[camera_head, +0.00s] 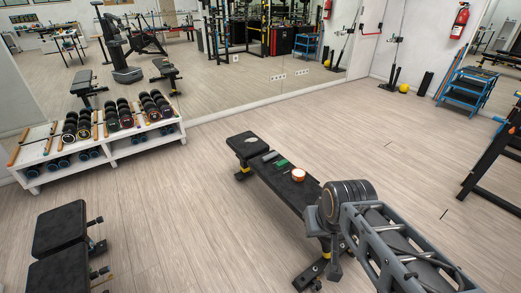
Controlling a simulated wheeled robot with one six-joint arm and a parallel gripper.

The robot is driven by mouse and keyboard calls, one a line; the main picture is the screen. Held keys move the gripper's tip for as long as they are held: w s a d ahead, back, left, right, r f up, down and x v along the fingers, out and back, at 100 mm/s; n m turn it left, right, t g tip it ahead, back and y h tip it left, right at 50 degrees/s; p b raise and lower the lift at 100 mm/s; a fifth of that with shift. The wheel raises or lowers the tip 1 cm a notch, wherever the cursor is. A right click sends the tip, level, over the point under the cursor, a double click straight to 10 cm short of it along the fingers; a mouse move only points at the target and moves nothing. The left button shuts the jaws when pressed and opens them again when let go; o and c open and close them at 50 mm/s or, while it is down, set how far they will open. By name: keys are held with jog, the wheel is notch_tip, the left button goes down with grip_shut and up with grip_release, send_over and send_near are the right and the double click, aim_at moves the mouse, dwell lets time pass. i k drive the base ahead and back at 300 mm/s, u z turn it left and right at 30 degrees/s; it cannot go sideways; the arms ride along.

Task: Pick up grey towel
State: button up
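A small flat grey item (270,156), which looks like the grey towel, lies on the black bench (262,172) in the middle of the room. It is too small to make out its folds. A green item (281,163) lies beside it, and a round copper-coloured item (298,175) sits nearer the bench's right end. My gripper (332,268) hangs at the lower middle right, in front of the bench's near end and apart from the grey item. Its fingers are too small and dark to tell whether they are open or shut. My arm hides part of the bench.
A white rack (112,157) with several dumbbells stands at the left against a mirrored wall. Another black bench (62,228) is at the lower left. A blue step stand (464,90) and a black frame (492,165) are at the right. Wooden floor around the middle bench is clear.

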aim_at(269, 157)
jog(key=z, duration=0.1)
jog(key=k, duration=0.45)
jog(key=u, duration=1)
jog(key=i, duration=1.9)
jog(key=u, duration=0.2)
jog(key=i, duration=1.5)
jog(key=z, duration=1.45)
jog(key=i, duration=0.9)
jog(key=z, duration=1.2)
jog(key=i, duration=0.2)
jog(key=z, duration=0.05)
